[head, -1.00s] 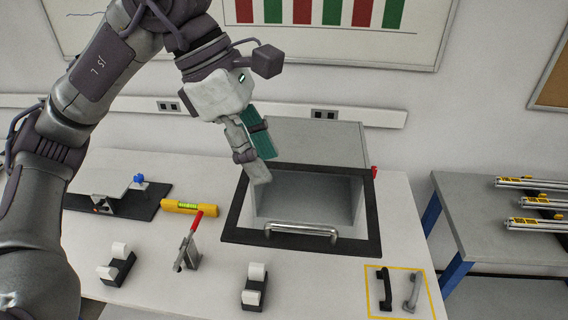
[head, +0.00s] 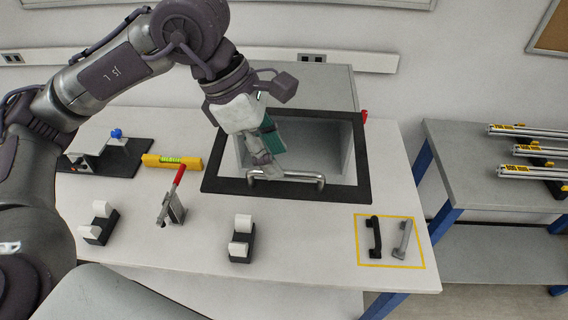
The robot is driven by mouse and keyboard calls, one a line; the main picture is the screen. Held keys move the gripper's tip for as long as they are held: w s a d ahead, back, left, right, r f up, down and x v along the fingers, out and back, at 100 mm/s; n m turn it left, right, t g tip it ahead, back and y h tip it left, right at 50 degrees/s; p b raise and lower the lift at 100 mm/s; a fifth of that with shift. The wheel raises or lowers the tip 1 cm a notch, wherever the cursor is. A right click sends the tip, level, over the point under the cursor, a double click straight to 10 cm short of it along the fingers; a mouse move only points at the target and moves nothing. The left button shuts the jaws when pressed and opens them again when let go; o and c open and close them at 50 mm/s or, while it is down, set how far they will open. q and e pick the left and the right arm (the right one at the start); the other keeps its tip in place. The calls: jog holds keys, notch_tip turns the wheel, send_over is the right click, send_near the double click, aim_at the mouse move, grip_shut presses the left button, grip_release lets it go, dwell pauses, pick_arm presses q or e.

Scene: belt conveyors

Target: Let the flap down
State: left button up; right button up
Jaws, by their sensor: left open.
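A grey box (head: 312,82) stands on the white bench. Its flap (head: 364,150) is a wide black frame around an opening or clear pane, through which the grey inside shows. A silver bar handle (head: 300,175) sits on the frame's near edge. My left gripper (head: 274,162) is open and points down at the left end of this handle. Its grey fingertip overlaps the handle in the picture; I cannot tell whether they touch. The teal finger part is over the opening. My right gripper is out of view.
A red-handled toggle clamp (head: 172,200), white-roller holders (head: 241,240) and a yellow level (head: 172,162) are on the bench. Two loose handles (head: 375,238) lie in a yellow outline at the right. A side table (head: 480,180) holds several rails.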

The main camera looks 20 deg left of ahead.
aim_at(286, 171)
pick_arm(q)
jog(key=p+x, duration=0.1)
jog(key=x, duration=0.3)
jog(key=shift+w, duration=0.15)
jog(key=shift+d+f, duration=0.25)
jog(key=shift+f, duration=0.35)
